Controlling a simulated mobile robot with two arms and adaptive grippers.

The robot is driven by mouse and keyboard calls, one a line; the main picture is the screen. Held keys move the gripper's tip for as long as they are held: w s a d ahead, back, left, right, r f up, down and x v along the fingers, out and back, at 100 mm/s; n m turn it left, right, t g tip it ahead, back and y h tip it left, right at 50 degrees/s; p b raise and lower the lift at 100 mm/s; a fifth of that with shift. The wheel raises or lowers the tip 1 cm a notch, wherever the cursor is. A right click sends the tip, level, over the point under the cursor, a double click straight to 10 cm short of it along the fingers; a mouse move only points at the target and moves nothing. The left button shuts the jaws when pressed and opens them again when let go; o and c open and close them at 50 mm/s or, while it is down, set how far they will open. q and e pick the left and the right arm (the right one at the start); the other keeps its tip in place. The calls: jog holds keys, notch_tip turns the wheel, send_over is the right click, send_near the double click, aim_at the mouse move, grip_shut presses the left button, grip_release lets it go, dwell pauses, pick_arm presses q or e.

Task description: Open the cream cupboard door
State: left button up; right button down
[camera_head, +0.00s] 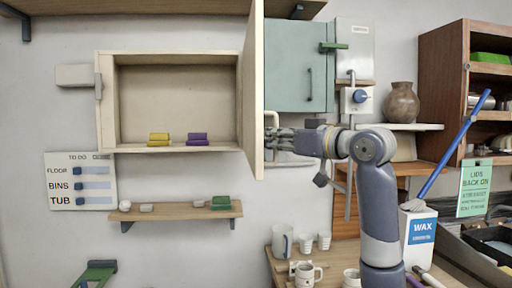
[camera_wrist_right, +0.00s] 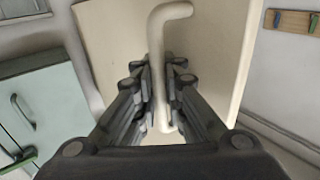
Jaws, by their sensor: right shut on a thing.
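The cream cupboard (camera_head: 103,100) hangs on the wall at the left of the head view. Its cream door (camera_head: 252,75) stands swung out on the right side, seen nearly edge-on, so the inside shows. My right gripper (camera_head: 272,139) is at the door's outer face. In the right wrist view, my gripper (camera_wrist_right: 159,95) is shut around the cream bar handle (camera_wrist_right: 157,50), with a finger on each side. The door's face (camera_wrist_right: 115,40) fills the view behind the handle. My left gripper is not in view.
Yellow blocks (camera_head: 159,139) and purple blocks (camera_head: 197,139) sit inside the cupboard. A small shelf (camera_head: 175,212) is below. A green cabinet (camera_head: 290,65) is behind my right arm, with a vase (camera_head: 401,103) to its right. Cups and a jug (camera_head: 282,240) stand below.

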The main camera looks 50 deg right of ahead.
jog(key=s+d, duration=0.2)
jog(key=d, duration=0.1)
jog(key=s+d+b, duration=0.1)
jog(key=shift+d+f, duration=0.15)
jog(key=shift+d, duration=0.25)
jog(key=c, duration=2)
grip_release()
jog(key=shift+o, duration=0.3)
jog(key=shift+s+r, duration=0.2)
jog(key=shift+s, duration=0.2)
jog(key=s, duration=1.2)
jog(key=shift+a, duration=0.35)
